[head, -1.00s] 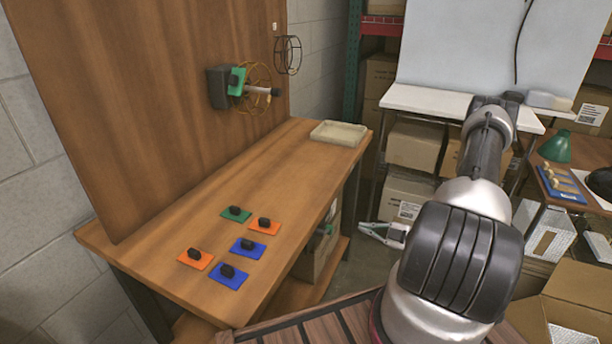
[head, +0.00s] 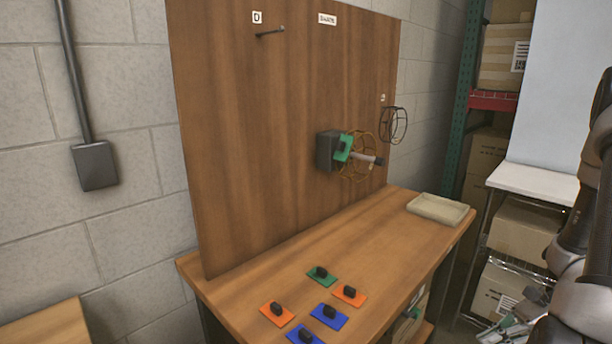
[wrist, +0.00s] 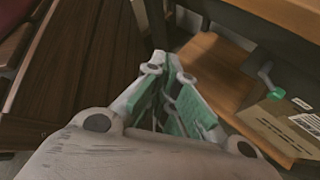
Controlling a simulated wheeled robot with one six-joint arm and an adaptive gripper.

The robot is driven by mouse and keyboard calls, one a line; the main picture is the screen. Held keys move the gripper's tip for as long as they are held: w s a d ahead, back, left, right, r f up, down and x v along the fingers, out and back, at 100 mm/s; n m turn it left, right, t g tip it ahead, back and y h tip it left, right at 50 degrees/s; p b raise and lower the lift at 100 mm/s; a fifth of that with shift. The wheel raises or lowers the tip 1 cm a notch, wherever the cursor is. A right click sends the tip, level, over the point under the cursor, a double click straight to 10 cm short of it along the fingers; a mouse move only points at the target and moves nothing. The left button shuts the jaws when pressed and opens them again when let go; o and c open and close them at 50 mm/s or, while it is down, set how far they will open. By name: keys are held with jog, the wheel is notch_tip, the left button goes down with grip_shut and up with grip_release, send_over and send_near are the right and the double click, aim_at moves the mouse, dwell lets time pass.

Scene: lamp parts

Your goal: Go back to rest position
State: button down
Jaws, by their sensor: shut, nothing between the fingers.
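My gripper (wrist: 172,62) is shut and empty in the wrist view, its green-padded fingers together and pointing away above the floor. In the head view, part of my gripper (head: 508,328) shows low at the right, beside the workbench (head: 225,275) and apart from it. My dark arm fills the right edge of that view.
A wooden board (head: 260,150) carries a grey box with a green piece and a wire cage (head: 358,165).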

jog(key=s+a+r+n+t+h, duration=0.2)
jog(key=r+n+h, duration=0.3)
jog(key=r+n, duration=0.6)
jog(key=s+a+r+n+t+h, duration=0.2)
jog(key=r+n+h, duration=0.4)
jog(key=r+n, duration=0.5)
notch_tip(320, 180, up, 8)
jog(key=shift+t, duration=0.5)
